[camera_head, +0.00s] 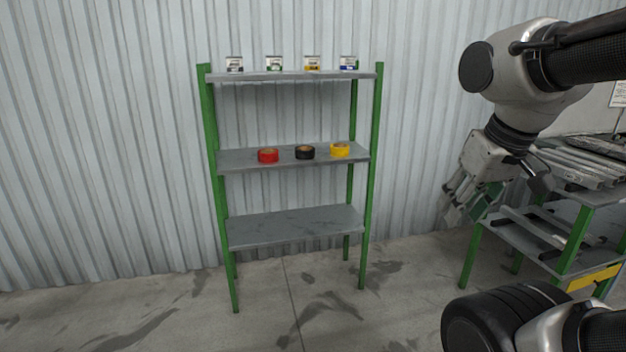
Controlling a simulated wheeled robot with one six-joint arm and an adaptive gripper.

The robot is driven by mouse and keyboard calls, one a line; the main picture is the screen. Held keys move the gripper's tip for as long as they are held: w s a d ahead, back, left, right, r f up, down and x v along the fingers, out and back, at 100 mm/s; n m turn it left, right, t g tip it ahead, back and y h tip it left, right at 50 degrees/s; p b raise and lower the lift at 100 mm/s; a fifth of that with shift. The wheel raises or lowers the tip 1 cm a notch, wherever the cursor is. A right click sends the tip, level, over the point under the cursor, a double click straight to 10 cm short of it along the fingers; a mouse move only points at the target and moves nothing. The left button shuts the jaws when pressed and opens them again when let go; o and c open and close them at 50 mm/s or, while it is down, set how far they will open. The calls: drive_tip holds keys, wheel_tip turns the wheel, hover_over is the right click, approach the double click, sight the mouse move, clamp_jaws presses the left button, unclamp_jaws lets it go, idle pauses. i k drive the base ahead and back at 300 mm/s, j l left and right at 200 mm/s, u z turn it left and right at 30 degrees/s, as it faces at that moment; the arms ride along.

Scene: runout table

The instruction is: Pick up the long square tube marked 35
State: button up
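Several long grey metal lengths (585,163) lie on top of the green-legged table at the right edge, partly behind my arm. No mark 35 is legible on any of them, so I cannot tell which is the named tube. My gripper (464,208) hangs down to the left of this table, apart from the visible lengths. Its fingertips are small and seen at an angle, so I cannot tell whether it is open or shut.
The table's lower shelf (530,240) holds more grey pieces. A green-framed shelf unit (293,233) stands against the corrugated wall, with cans (274,63) on top and red (268,156), black (305,152) and yellow (340,149) tape rolls midway. Floor before it is clear.

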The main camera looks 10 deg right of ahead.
sight(588, 181)
drive_tip(key=i+z, duration=0.3)
drive_tip(key=i, duration=0.15)
drive_tip(key=i+j+z, duration=0.1)
drive_tip(key=i+z, duration=0.2)
drive_tip(key=i, duration=0.15)
drive_tip(key=i+z, duration=0.2)
drive_tip(key=z, duration=0.2)
drive_tip(key=i+z, duration=0.25)
drive_tip(key=z, duration=0.15)
drive_tip(key=i+z, duration=0.2)
drive_tip(key=z, duration=0.15)
drive_tip(key=i+l+z, duration=0.1)
drive_tip(key=i+z, duration=0.3)
drive_tip(key=i, duration=0.4)
drive_tip(key=i+l+u, duration=0.2)
drive_tip(key=i, duration=0.15)
drive_tip(key=i+l+u, duration=0.2)
drive_tip(key=i, duration=0.2)
